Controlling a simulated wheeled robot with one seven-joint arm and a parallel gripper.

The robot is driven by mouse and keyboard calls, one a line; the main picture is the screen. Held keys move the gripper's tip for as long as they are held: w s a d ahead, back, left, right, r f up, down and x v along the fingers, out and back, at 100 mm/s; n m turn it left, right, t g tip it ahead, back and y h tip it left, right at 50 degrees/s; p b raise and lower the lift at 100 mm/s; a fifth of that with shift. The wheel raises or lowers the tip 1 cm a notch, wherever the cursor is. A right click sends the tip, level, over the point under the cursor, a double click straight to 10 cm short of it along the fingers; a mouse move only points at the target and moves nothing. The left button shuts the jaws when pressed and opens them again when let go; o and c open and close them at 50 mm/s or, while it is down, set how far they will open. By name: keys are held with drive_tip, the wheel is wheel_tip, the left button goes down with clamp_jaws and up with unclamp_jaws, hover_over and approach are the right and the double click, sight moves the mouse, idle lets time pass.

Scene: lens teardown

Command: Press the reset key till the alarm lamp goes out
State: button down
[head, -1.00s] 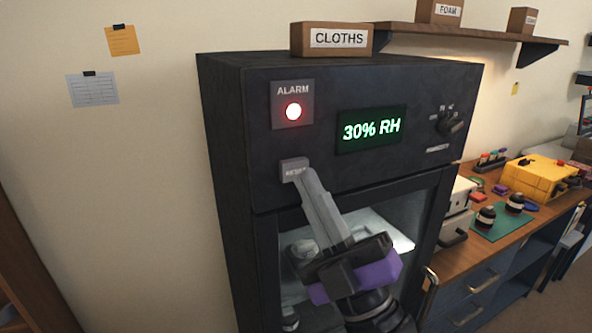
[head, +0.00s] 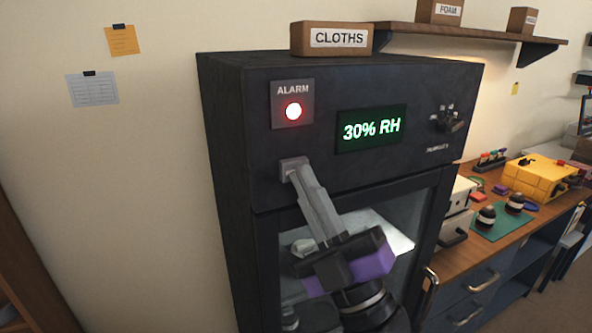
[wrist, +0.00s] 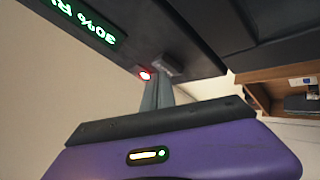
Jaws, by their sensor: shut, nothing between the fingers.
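The alarm lamp (head: 293,111) glows red on its grey plate on the dark cabinet (head: 225,150); its glow also shows in the wrist view (wrist: 145,75). The grey reset key (head: 288,163) is below the lamp, with its label now hidden by the fingers. My gripper (head: 295,172) is shut and empty, and its fingertips are at the key's face. It also shows in the wrist view (wrist: 158,84), with the fingers pointing at the panel. I cannot tell how far the key is pushed in.
A green display (head: 371,129) reads 30% RH, with a knob (head: 449,122) to its right. A CLOTHS box (head: 331,39) sits on top of the cabinet. A glass door lies below the panel. A workbench (head: 470,258) with a yellow case (head: 540,178) is at the right.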

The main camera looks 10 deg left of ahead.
drive_tip(key=shift+w+a, duration=0.15)
drive_tip(key=shift+w, duration=0.1)
drive_tip(key=shift+s, duration=0.1)
idle(0.6)
drive_tip(key=shift+s+d+p, duration=0.4)
drive_tip(key=shift+s+d, duration=0.1)
drive_tip(key=shift+s, duration=0.15)
drive_tip(key=s+d+p, duration=0.1)
drive_tip(key=s, duration=0.1)
drive_tip(key=s+d+p, duration=0.1)
drive_tip(key=s, duration=0.1)
drive_tip(key=shift+d, duration=0.4)
